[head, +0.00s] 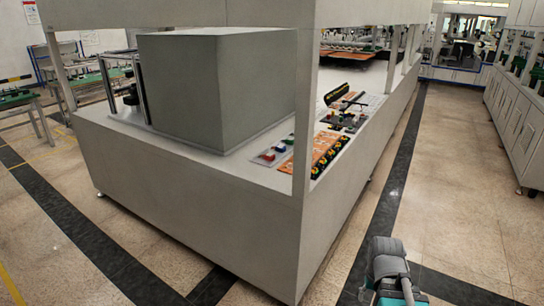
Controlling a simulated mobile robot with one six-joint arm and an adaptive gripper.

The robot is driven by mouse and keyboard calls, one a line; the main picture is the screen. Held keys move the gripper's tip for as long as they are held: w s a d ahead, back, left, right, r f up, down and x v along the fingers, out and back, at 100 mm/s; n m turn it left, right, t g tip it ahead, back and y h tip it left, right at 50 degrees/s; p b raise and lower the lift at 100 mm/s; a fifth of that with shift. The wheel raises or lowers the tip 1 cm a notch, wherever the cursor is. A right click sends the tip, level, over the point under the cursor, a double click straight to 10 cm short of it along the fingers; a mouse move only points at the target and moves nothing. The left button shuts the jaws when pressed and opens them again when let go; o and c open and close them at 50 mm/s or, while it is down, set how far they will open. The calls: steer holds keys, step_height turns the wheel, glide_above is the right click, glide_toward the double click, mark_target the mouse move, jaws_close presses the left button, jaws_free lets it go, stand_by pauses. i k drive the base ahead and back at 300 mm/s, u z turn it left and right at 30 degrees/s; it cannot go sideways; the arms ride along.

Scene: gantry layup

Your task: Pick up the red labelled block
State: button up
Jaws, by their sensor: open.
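A small red block (269,156) sits on a pale tray at the near edge of the white table (205,205), just right of the large grey box. It is small in the head view, and I cannot make out a label on it. Other small coloured blocks are close beside it. My gripper is not visible. Only a grey and teal part of my arm shows at the bottom right, on the aisle side, well apart from the block.
A big grey box (255,90) stands on the table left of the blocks. An orange panel (327,148) with dark parts lies to their right. A white upright post (304,100) rises at the table's corner. The floor aisle (455,190) on the right is clear.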

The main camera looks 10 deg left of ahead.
mark_target(269, 156)
steer(key=i, duration=0.95)
steer(key=u, duration=0.05)
